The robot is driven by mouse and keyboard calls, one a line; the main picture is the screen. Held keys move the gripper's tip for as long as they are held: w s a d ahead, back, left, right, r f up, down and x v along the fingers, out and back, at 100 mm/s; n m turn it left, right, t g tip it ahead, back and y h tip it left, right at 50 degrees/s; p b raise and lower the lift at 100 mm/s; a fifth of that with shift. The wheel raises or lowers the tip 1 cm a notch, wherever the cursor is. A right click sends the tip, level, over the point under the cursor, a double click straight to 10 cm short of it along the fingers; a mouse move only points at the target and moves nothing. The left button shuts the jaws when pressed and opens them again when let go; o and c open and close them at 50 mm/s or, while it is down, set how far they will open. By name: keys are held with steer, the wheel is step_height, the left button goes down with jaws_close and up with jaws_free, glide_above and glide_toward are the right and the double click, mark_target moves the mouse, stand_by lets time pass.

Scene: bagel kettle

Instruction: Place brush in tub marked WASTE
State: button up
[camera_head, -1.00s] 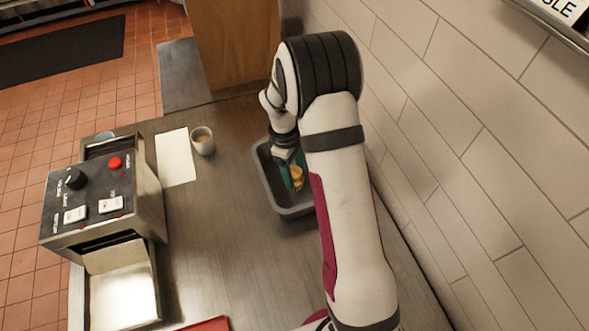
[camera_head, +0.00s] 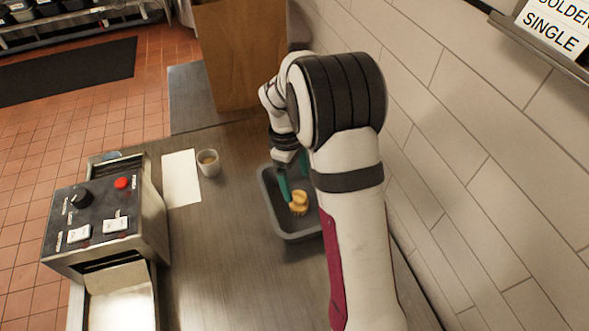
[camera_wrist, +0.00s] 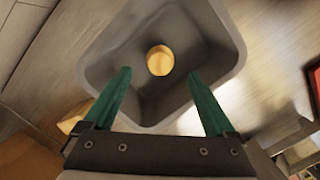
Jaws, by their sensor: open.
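The yellow-tan brush (camera_head: 299,203) lies in the grey tub (camera_head: 272,222), near its middle. In the wrist view the brush (camera_wrist: 160,60) looks like a rounded block seen end-on, and the tub (camera_wrist: 225,25) surrounds it. My gripper (camera_head: 284,180) is over the tub with its green fingers pointing down. In the wrist view my gripper (camera_wrist: 158,78) is open, its two fingers wide apart and nothing between them. The brush is apart from both fingers. No marking on the tub is readable. My arm hides the tub's right side in the head view.
A cup (camera_head: 208,163) and a white sheet (camera_head: 181,178) stand left of the tub. A steel machine with knobs (camera_head: 110,220) is at the left. The tiled wall (camera_head: 450,180) runs close on the right. The counter (camera_head: 220,260) between machine and tub is clear.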

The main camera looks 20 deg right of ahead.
step_height(320, 180, up, 5)
steer(key=s+a+r+m+y, duration=0.1)
steer(key=s+a+r+m, duration=0.1)
steer(key=s+r+m, duration=0.3)
steer(key=s+a+r+m, duration=0.2)
steer(key=s+r, duration=0.1)
steer(key=s, duration=0.4)
steer(key=s+a+m+y, duration=0.1)
steer(key=s+a+m, duration=0.1)
steer(key=s, duration=0.5)
steer(key=s+a+f+m+t+y, duration=0.1)
steer(key=s+a+m, duration=0.1)
steer(key=s+m, duration=0.3)
steer(key=s, duration=0.3)
steer(key=shift+s+m, duration=0.2)
steer(key=shift+m, duration=0.1)
